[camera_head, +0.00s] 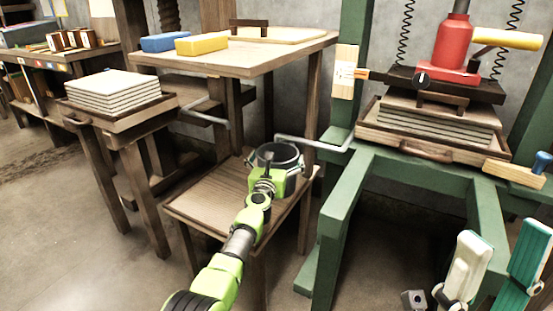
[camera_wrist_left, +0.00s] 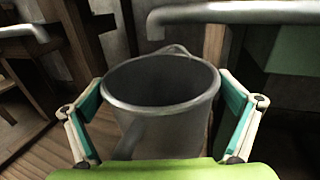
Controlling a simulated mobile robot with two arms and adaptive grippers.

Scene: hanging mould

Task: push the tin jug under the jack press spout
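The grey tin jug (camera_head: 291,153) stands upright on the low wooden stand (camera_head: 195,207), its open mouth facing up. In the left wrist view the jug (camera_wrist_left: 160,85) fills the middle. My left gripper (camera_head: 268,172) is low beside it, with its fingers (camera_wrist_left: 160,118) spread on either side; firm contact cannot be told. The grey spout (camera_head: 322,140) runs left from the green press (camera_head: 342,225). Its bent end lies near the jug's far rim in the head view; the spout (camera_wrist_left: 235,13) also crosses the top of the wrist view. My right gripper (camera_head: 495,262) is open and empty.
A table (camera_head: 285,52) with a blue block (camera_head: 164,42) and a yellow block (camera_head: 201,44) stands behind the jug. Its post rises close to the spout. A stack of pale slabs (camera_head: 112,90) is at left. The stand's front left is clear.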

